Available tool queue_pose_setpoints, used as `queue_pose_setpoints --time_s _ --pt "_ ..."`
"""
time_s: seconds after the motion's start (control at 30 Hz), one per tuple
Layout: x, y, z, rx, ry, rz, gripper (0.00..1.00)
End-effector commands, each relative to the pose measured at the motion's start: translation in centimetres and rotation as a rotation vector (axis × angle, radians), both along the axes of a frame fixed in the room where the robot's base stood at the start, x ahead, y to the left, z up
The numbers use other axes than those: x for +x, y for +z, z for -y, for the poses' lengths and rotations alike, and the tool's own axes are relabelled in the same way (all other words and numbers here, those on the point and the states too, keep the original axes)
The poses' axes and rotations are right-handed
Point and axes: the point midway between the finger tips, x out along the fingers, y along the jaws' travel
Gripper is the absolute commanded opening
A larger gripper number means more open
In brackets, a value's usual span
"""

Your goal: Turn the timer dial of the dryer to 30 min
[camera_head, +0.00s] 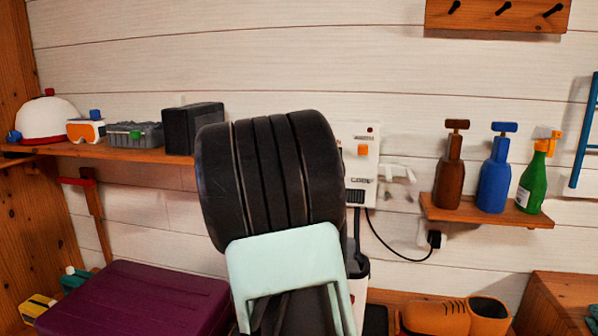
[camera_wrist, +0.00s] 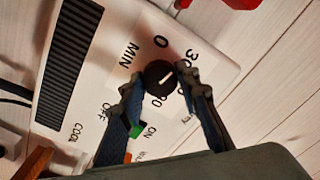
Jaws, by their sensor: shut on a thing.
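The white dryer (camera_head: 371,133) hangs on the plank wall, partly hidden behind my arm in the head view. In the wrist view its panel (camera_wrist: 106,55) is tilted and fills much of the picture. The timer dial (camera_wrist: 160,77) is a small round black knob with a white line, with "0", "30", "20" and "MIN" printed around it. The line lies slanted, and I cannot tell which number it points to. My gripper (camera_wrist: 160,82) has one finger on each side of the dial and is shut on it. My gripper is hidden in the head view.
A green switch (camera_wrist: 135,129) with "ON" and "OFF" sits close to the left finger. A dark grille (camera_wrist: 68,50) is on the panel. A shelf with bottles (camera_head: 487,215) is right of the dryer; a black box (camera_head: 190,127) stands on the left shelf. A cable (camera_head: 398,257) hangs below.

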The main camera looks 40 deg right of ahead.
Motion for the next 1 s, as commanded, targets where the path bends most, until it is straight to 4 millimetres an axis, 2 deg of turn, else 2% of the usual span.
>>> queue_pose_setpoints --time_s 0.03,0.4,1.0 --pt "-0.03 -0.47 -0.02 0.026 0.000 0.030 0.06" --pt "-0.01 -0.23 -0.01 0.159 0.000 0.184 0.06" --pt "0.00 -0.06 -0.01 0.194 -0.001 0.224 0.06"
